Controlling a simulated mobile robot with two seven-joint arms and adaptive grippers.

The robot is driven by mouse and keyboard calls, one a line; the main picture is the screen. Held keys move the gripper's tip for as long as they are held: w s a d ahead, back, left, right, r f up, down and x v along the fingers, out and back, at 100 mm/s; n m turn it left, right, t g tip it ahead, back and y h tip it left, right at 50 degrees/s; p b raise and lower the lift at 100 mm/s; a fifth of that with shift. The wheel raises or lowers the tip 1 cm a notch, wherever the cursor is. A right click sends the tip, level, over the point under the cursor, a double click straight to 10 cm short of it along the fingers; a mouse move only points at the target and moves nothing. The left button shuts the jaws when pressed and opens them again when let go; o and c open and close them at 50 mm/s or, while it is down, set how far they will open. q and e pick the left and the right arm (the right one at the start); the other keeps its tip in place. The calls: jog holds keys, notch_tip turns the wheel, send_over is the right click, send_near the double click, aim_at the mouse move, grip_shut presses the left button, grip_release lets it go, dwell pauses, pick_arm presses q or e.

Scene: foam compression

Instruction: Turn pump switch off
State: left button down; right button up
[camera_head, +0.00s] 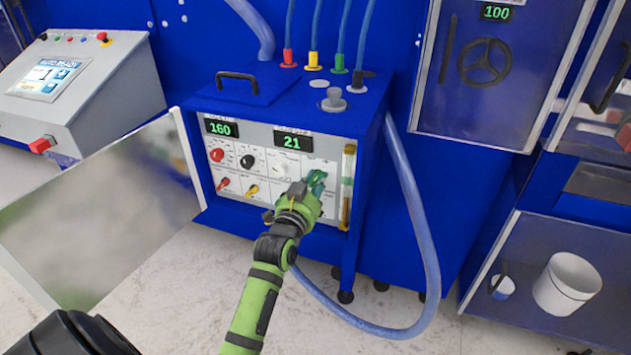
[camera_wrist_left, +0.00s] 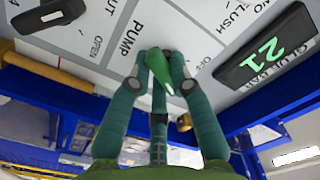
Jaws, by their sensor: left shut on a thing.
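The pump switch (camera_wrist_left: 158,80) is a green lever on the white panel, beside the PUMP label in the left wrist view. OFF lettering shows on the panel near it. My left gripper (camera_wrist_left: 161,68) is shut on the lever, with a teal finger on either side. In the head view my left gripper (camera_head: 314,182) is at the right part of the control panel (camera_head: 262,160) on the blue cabinet and hides the pump switch. The lever's exact position is hard to tell behind the fingers. My right gripper is not in view.
Red, black and white knobs (camera_head: 216,155) and red and yellow levers (camera_head: 252,191) sit left of the gripper. A clear vertical tube (camera_head: 347,185) stands close on its right. An open cabinet door (camera_head: 110,205) is at left. A blue hose (camera_head: 415,230) loops to the floor.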

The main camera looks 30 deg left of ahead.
pick_arm(q)
jog(key=n+p, duration=0.2)
jog(key=n, duration=0.1)
jog(key=shift+r, duration=0.25)
jog(key=n+p, duration=0.1)
jog(key=n, duration=0.1)
jog(key=shift+n+p, duration=0.3)
jog(key=shift+n, duration=0.1)
jog(key=n+p, duration=0.1)
jog(key=n, duration=0.2)
jog(key=shift+n+p, duration=0.65)
jog(key=shift+n, duration=0.95)
jog(key=c, duration=1.1)
grip_release()
